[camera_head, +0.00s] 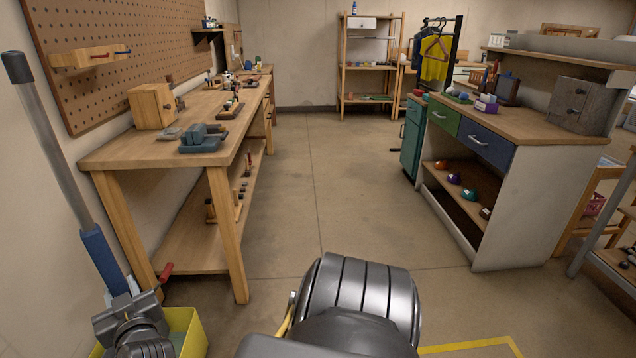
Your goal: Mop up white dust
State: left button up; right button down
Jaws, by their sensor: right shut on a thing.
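A long mop handle (62,150), grey with a dark cap and a blue sleeve, leans up along the left side. Its lower end and any mop head are hidden. My right gripper (124,300) is at the bottom left, shut on the handle just below the blue sleeve. A yellow bucket (193,336) stands on the floor behind and below this gripper, partly hidden by it. My left gripper is not in view. I cannot make out white dust on the visible floor.
A wooden workbench (120,155) with tools stands beside the handle, its front legs near the bucket. A counter with green and blue drawers (480,145) stands at right. The concrete floor (350,200) between them is clear. A yellow line (470,346) marks the floor.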

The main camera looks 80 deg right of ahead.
jog(key=s+a+r+n+t+y, duration=0.1)
jog(key=s+a+n+y, duration=0.2)
jog(key=a+y, duration=0.2)
jog(key=s+a+r+n+t+y, duration=0.1)
jog(key=s+a+n+t+y, duration=0.1)
jog(key=a, duration=0.6)
jog(key=s+n+y, duration=0.1)
jog(key=n+y, duration=0.1)
jog(key=y, duration=0.1)
jog(key=shift+s+a+y, duration=0.15)
jog(key=shift+a+y, duration=0.15)
jog(key=shift+a, duration=0.05)
jog(key=shift+f, duration=0.1)
